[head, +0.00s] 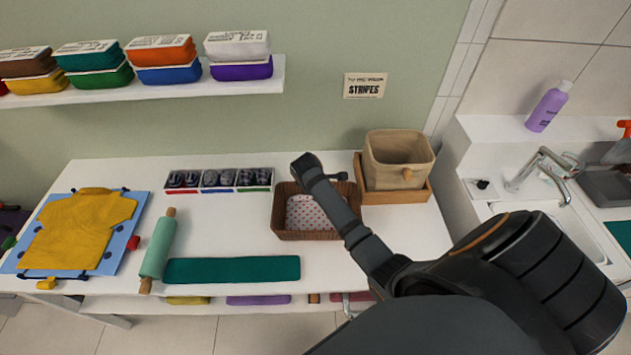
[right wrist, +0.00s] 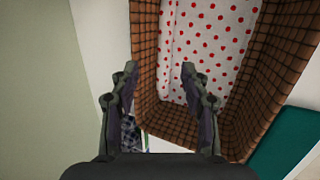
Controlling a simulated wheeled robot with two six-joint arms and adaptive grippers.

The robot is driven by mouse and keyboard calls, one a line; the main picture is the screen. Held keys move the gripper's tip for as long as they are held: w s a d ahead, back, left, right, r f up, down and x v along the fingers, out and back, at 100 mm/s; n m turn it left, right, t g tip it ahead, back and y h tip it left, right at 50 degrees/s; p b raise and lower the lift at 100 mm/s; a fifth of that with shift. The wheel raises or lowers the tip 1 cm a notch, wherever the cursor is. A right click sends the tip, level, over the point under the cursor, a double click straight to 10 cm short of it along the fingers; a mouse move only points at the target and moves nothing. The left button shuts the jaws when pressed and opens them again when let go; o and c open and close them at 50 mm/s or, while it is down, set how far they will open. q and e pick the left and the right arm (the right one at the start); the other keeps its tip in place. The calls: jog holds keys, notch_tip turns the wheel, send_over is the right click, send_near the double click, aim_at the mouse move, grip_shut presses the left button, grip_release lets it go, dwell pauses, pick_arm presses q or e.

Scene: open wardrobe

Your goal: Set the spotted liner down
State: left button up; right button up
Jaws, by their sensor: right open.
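The spotted liner (head: 306,212), white with red dots, lies flat inside a brown woven basket (head: 300,235) on the white table. In the right wrist view the liner (right wrist: 212,45) covers the basket floor, and the basket (right wrist: 150,115) shows its checked weave. My right gripper (head: 305,168) is over the basket's far edge. Its two fingers (right wrist: 158,75) are apart with nothing held, and a basket wall shows behind the gap between them. I cannot tell how high the fingers are above the rim. Part of the basket is hidden by my right arm. My left gripper is not in view.
A tan bin (head: 398,160) in a wooden tray stands right of the basket. Small divided boxes (head: 218,182) sit to its left. A teal mat (head: 232,269), green rolling pin (head: 158,250) and yellow shirt (head: 80,230) on a blue board lie left. A sink is at right.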

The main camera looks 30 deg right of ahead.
jog(key=b+v, duration=0.1)
jog(key=v, duration=0.8)
jog(key=shift+r, duration=0.2)
jog(key=shift+s+a, duration=0.1)
jog(key=shift+a, duration=0.05)
